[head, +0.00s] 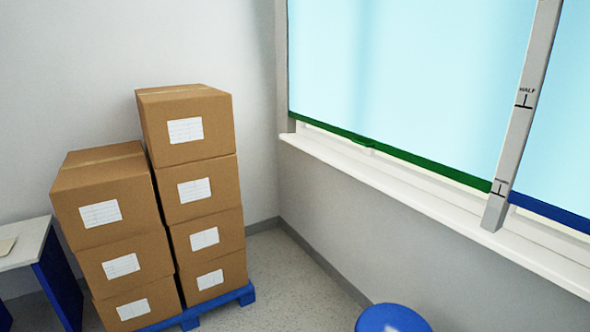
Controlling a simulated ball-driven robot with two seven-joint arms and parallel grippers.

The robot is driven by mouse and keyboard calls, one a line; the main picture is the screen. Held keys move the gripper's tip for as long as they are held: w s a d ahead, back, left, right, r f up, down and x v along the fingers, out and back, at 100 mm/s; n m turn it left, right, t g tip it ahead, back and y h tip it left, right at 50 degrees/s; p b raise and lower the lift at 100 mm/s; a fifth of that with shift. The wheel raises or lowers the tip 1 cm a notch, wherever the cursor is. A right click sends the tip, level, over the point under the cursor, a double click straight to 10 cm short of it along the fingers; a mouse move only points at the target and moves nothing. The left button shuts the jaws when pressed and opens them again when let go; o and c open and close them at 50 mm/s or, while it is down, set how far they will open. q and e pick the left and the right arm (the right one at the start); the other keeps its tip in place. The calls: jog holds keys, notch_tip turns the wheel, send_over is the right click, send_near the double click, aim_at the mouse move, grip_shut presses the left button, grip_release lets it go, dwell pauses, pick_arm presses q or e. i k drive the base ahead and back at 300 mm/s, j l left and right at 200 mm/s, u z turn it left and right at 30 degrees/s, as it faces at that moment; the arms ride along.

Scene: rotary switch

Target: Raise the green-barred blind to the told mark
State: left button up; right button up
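The green-barred blind (410,75) hangs over the window on the right half of the head view. Its green bottom bar (430,165) sits low, a little above the white sill, with a small tab near its left part. A grey post (522,115) at the blind's right edge carries a mark labelled HALF (524,98) and a lower mark (501,188) whose label is too small to read. The right end of the green bar is about level with the lower mark. Neither gripper shows in the head view.
A blue-barred blind (560,215) hangs right of the post. The white sill (400,195) runs below. Stacked cartons (195,190) stand on a blue pallet (190,318) at left, near a white-topped table (22,245). A round blue top (392,318) is at the bottom. Floor between is clear.

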aim_at(433, 86)
jog(key=i+u, duration=0.3)
jog(key=i, duration=0.4)
jog(key=i+u, duration=0.3)
jog(key=i, duration=0.35)
jog(key=i+z, duration=0.3)
jog(key=i, duration=0.2)
jog(key=i+j+z, duration=0.1)
jog(key=i+z, duration=0.15)
jog(key=i, duration=0.2)
